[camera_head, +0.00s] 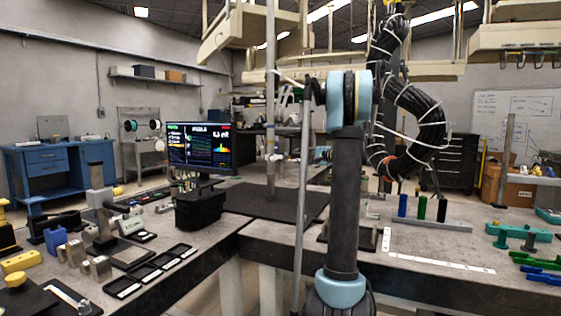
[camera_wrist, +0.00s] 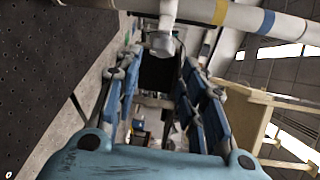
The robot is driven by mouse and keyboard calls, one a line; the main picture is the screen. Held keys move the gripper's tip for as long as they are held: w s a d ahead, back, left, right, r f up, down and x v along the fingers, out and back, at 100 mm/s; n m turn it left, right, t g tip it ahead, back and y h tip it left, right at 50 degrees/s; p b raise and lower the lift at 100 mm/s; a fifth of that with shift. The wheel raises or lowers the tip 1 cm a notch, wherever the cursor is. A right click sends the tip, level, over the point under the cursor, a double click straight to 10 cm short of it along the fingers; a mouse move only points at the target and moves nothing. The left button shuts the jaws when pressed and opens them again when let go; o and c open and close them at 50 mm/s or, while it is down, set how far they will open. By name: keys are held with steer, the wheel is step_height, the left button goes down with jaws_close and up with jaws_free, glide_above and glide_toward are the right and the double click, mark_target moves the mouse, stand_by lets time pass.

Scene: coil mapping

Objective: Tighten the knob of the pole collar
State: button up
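A pole (camera_head: 270,130) stands upright on a black base plate (camera_head: 262,203) on the table. In the wrist view the pale pole (camera_wrist: 295,27), with yellow and blue bands, crosses the top. A pale collar part (camera_wrist: 168,10) sits on it, and a grey knob (camera_wrist: 162,45) points from it toward my gripper. My gripper (camera_wrist: 160,62) is open, with its blue-padded fingers apart on either side of the knob's end. I see no clear finger contact with the knob. In the head view my gripper is small and partly hidden behind my arm near the pole.
A monitor (camera_head: 200,145) and a black bin (camera_head: 200,207) stand left of the pole. Black trays (camera_head: 150,272) and small parts lie on the left table. Coloured cylinders (camera_head: 421,207) stand on the right table. A wooden frame (camera_wrist: 245,115) shows at right in the wrist view.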

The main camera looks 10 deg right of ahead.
mark_target(286, 156)
steer(key=x, duration=1.3)
jaws_close()
